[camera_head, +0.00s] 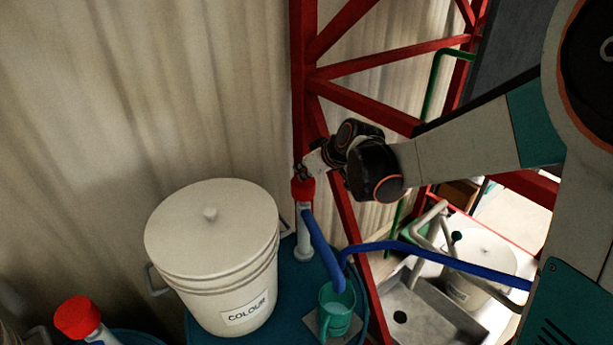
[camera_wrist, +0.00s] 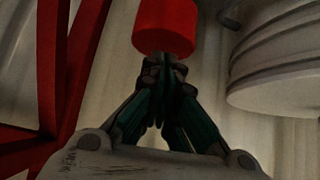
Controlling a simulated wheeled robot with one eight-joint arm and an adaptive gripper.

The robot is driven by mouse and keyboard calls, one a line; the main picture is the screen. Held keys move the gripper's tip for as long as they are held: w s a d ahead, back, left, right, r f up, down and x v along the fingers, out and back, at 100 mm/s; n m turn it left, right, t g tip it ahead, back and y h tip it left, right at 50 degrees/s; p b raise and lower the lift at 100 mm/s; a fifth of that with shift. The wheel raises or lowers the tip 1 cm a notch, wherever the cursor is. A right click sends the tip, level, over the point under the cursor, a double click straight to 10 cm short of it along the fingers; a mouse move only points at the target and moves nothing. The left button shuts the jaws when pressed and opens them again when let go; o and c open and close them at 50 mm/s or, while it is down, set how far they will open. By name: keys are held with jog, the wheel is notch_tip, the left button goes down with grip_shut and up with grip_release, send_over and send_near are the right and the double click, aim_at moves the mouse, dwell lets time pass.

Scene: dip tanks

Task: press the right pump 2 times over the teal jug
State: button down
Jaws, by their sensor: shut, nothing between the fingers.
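The right pump has a red head (camera_head: 303,190) on a pale stem, with a blue spout (camera_head: 322,250) sloping down to the right. The teal jug (camera_head: 337,312) stands below the spout's end on a small grey plate. My gripper (camera_head: 301,174) is shut and empty, just above the red head. In the wrist view the closed fingers (camera_wrist: 162,66) point at the red head (camera_wrist: 165,24), at its lower edge in the picture. Whether they touch it I cannot tell.
A white bucket (camera_head: 208,262) marked COLOUR stands left of the pump. Another red-headed pump (camera_head: 77,316) is at the lower left. Red frame beams (camera_head: 345,190) rise behind my arm. A blue pipe (camera_head: 440,258) runs right, past a grey sink (camera_head: 425,312).

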jog(key=b+v, duration=0.1)
jog(key=v, duration=0.9)
jog(key=shift+r, duration=0.2)
dwell(0.6)
jog(key=s+d+f+m+h+b, duration=0.1)
jog(key=s+d+f+m+b, duration=0.1)
jog(key=s+f+b, duration=0.6)
jog(key=s+d+f+m+h+b, duration=0.2)
jog(key=s+d+f+b, duration=0.3)
jog(key=s+f+b, duration=0.3)
jog(key=s+d+f+m+h+b, duration=0.2)
jog(key=s+d+f+b, duration=0.1)
jog(key=s+f+b, duration=0.5)
notch_tip(320, 180, down, 6)
jog(key=b, duration=0.3)
jog(key=shift+s+d+r+m, duration=0.25)
jog(key=shift+s+d+m, duration=0.05)
jog(key=shift+d+m, duration=0.1)
jog(key=shift+a, duration=0.1)
dwell(0.9)
